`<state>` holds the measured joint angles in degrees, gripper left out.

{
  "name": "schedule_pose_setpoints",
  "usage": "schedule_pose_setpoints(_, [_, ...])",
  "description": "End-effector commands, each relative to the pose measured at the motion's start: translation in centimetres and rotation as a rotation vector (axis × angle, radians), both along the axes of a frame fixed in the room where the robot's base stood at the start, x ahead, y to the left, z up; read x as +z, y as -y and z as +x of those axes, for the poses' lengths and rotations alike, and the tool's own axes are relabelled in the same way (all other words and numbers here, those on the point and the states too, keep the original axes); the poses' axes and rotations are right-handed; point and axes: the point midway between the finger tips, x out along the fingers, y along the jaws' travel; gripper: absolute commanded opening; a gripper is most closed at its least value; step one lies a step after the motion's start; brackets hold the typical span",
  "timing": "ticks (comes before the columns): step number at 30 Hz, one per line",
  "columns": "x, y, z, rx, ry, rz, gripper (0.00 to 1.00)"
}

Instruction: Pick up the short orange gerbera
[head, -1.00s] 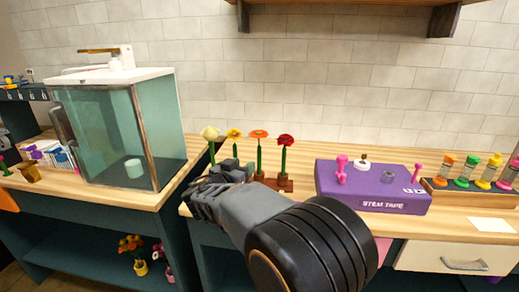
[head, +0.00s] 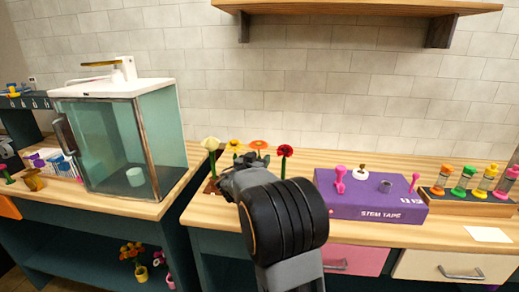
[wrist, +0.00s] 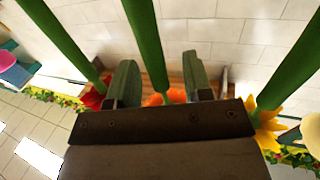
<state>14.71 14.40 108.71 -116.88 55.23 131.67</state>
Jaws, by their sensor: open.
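The orange gerbera (head: 258,145) stands in a row between a yellow flower (head: 236,145) and a red flower (head: 285,150), with a cream flower (head: 211,144) at the left end. My gripper (wrist: 160,80) is open. In the wrist view the orange bloom (wrist: 163,98) shows between and behind its two fingers, and a green stem (wrist: 147,45) runs up through the gap. I cannot tell whether either finger touches it. In the head view my arm hides most of the stems and their holder. The red bloom also shows in the wrist view (wrist: 92,98), beside the left finger.
The yellow bloom (wrist: 267,128) is close on the gripper's right in the wrist view. A purple stem tape box (head: 375,197) with small items on top stands to the right on the wooden counter (head: 225,213). A glass tank (head: 120,140) stands left, and a shelf (head: 360,12) hangs above.

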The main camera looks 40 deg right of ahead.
Motion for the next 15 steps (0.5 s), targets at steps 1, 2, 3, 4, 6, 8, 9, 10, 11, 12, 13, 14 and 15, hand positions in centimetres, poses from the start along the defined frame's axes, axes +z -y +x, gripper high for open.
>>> schedule_pose_setpoints(1, [0.17, 0.59, 0.29, -0.002, 0.0, 0.0, 0.46])
schedule_pose_setpoints(2, [0.15, 0.82, 0.43, -0.002, 0.0, 0.0, 0.46])
schedule_pose_setpoints(3, [0.09, 1.1, 0.58, -0.001, -0.001, 0.0, 0.46])
schedule_pose_setpoints(4, [0.07, 1.26, 0.68, -0.001, -0.001, 0.0, 0.46])
schedule_pose_setpoints(6, [0.06, 1.51, 0.81, 0.0, 0.0, 0.0, 0.46])
schedule_pose_setpoints(8, [0.03, 1.57, 0.85, 0.001, 0.0, -0.001, 0.46])
schedule_pose_setpoints(9, [0.01, 1.58, 0.87, 0.001, 0.0, -0.001, 0.46])
schedule_pose_setpoints(10, [0.01, 1.56, 0.87, 0.001, 0.0, -0.001, 0.46])
schedule_pose_setpoints(11, [0.0, 1.55, 0.87, 0.001, 0.0, -0.001, 0.46])
schedule_pose_setpoints(12, [0.0, 1.55, 0.86, 0.001, 0.0, -0.001, 0.46])
schedule_pose_setpoints(13, [0.0, 1.54, 0.86, 0.001, 0.0, -0.001, 0.46])
schedule_pose_setpoints(14, [0.0, 1.54, 0.86, 0.001, 0.0, -0.001, 0.44])
schedule_pose_setpoints(15, [0.0, 1.53, 0.85, 0.001, 0.0, -0.001, 0.4])
